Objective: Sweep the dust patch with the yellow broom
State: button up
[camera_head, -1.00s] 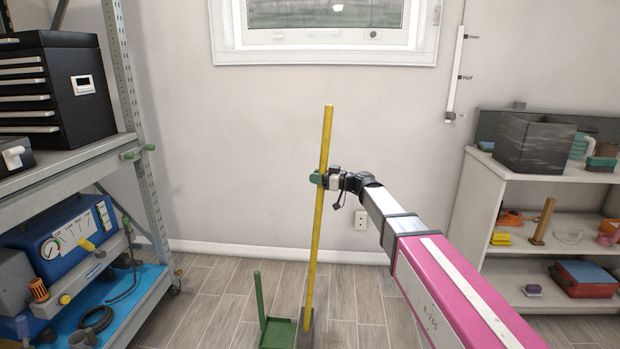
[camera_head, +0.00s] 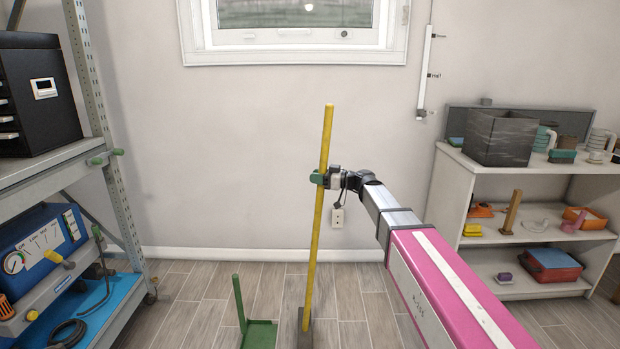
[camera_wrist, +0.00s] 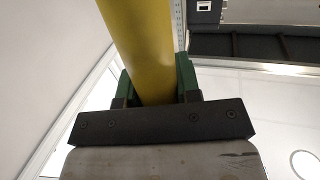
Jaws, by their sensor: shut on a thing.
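The yellow broom (camera_head: 315,235) stands nearly upright, its top leaning slightly right, with its grey head (camera_head: 304,328) low at the bottom edge of the head view. My gripper (camera_head: 318,179) is shut on the upper part of its handle. In the wrist view the yellow handle (camera_wrist: 142,45) runs between the green fingers of my gripper (camera_wrist: 158,85). A green dustpan (camera_head: 260,335) with an upright green handle stands on the floor just left of the broom head. I see no dust patch in these frames.
A metal rack (camera_head: 110,195) with a black drawer box (camera_head: 45,95) and a blue machine (camera_head: 40,250) stands at the left. A white shelf (camera_head: 515,230) with bins and small items stands at the right. Tiled floor between them is mostly clear.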

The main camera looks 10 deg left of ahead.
jog(key=shift+w+d, duration=0.5)
jog(key=shift+d, duration=1.35)
jog(key=shift+w+d, duration=0.5)
jog(key=shift+d, duration=1.35)
jog(key=shift+w+d, duration=0.5)
jog(key=shift+d, duration=1.35)
jog(key=shift+a, duration=0.1)
jog(key=shift+s+a, duration=1.3)
jog(key=shift+a, duration=3.5)
jog(key=shift+s+a, duration=1.3)
jog(key=shift+a, duration=3.55)
jog(key=shift+s+a, duration=1.3)
jog(key=shift+a, duration=3.5)
grip_shut()
